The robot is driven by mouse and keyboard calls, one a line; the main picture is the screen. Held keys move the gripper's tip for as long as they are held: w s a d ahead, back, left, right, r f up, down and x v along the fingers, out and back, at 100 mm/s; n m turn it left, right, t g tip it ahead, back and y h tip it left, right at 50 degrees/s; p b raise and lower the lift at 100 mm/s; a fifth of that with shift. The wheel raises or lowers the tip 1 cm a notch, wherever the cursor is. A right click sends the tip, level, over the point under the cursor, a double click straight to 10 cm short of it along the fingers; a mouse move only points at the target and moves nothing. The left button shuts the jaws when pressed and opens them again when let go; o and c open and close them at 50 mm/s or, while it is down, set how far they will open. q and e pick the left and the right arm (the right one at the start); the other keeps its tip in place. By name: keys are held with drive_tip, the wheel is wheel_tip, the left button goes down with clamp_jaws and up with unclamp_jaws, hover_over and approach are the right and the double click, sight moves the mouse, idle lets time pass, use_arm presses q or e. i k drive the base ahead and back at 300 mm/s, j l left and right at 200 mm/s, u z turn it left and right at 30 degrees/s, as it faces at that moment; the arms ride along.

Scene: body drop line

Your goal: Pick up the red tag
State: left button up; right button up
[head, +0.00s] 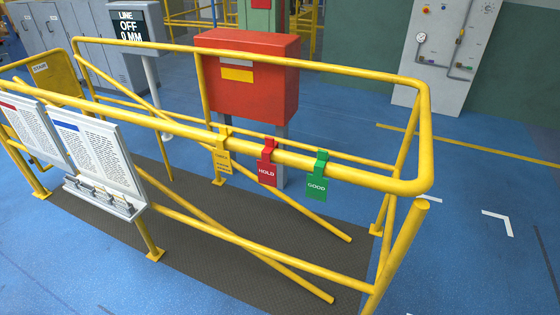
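The red tag (267,166) has the word HOLD on it and hangs by its hooked top from the near yellow rail. It hangs between a yellow tag (221,158) on its left and a green tag (317,181) marked GOOD on its right. The three tags are apart from one another, with small gaps of rail between them. Neither of my grippers shows in the head view.
The yellow railing (425,140) encloses a dark mat (200,228). A board with printed sheets (97,150) hangs at left. Blue floor (480,190) is open at right.

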sight(267, 170)
drive_tip(key=i+j+z, duration=0.15)
drive_tip(key=j, duration=0.2)
drive_tip(key=i+j+z, duration=0.1)
drive_tip(key=j, duration=0.3)
drive_tip(key=i+j+z, duration=0.15)
drive_tip(key=j, duration=0.2)
drive_tip(key=i+j+z, duration=0.1)
drive_tip(key=j, duration=0.3)
drive_tip(key=i+j+z, duration=0.15)
drive_tip(key=j, duration=0.25)
drive_tip(key=k, duration=0.05)
